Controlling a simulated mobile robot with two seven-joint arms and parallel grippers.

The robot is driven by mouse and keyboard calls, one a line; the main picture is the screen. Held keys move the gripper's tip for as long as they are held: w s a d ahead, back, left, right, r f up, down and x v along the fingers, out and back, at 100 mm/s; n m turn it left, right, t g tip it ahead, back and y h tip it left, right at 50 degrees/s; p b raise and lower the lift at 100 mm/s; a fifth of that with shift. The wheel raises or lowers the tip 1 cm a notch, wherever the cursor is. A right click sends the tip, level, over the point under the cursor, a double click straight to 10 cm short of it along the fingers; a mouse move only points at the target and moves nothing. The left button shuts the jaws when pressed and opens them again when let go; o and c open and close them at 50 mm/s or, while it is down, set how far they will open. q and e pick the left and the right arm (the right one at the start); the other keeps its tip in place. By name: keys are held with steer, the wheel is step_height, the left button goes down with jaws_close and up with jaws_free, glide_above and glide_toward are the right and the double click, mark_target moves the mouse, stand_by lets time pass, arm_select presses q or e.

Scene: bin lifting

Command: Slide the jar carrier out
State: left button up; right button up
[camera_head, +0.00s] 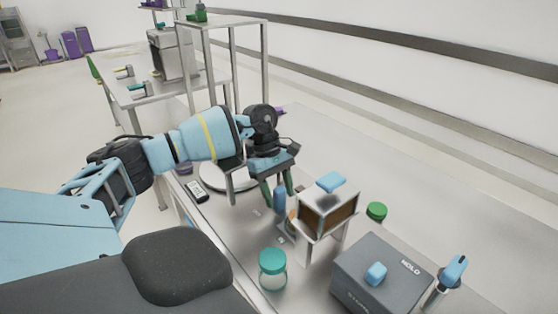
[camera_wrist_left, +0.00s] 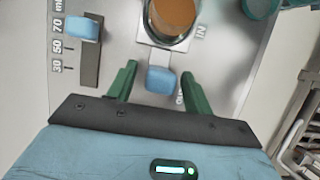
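The jar carrier (camera_wrist_left: 150,60) shows in the left wrist view as a pale slide with a blue handle (camera_wrist_left: 161,80). A jar with brown contents (camera_wrist_left: 174,16) sits at its far end, cut off by the picture's top edge. The word IN is printed beside it; a second label is partly hidden by a finger. My left gripper (camera_wrist_left: 157,88) is open, with one green finger on each side of the handle; I cannot tell whether they touch it. In the head view my left gripper (camera_head: 277,188) points down beside the brown-fronted dispenser (camera_head: 328,217). My right gripper is out of view.
A scale with a blue slider (camera_wrist_left: 84,28) lies left of the handle. A teal-lidded jar (camera_head: 272,270), a green-lidded jar (camera_head: 377,212) and a grey HOLD box (camera_head: 380,275) stand near the dispenser. A round plate (camera_head: 225,178) lies behind my left gripper.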

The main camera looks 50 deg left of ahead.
arm_select(q)
steer(key=shift+a+r, duration=0.1)
steer(key=shift+r, duration=0.15)
steer(key=v, duration=0.5)
steer(key=shift+a+r+b, duration=0.1)
steer(key=shift+r+b, duration=0.3)
steer(key=shift+a+r, duration=0.15)
steer(key=shift+r, duration=0.2)
steer(key=shift+a+r, duration=0.15)
steer(key=shift+r, duration=0.15)
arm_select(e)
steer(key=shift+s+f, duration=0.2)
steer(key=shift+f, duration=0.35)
arm_select(q)
steer(key=shift+f, duration=0.1)
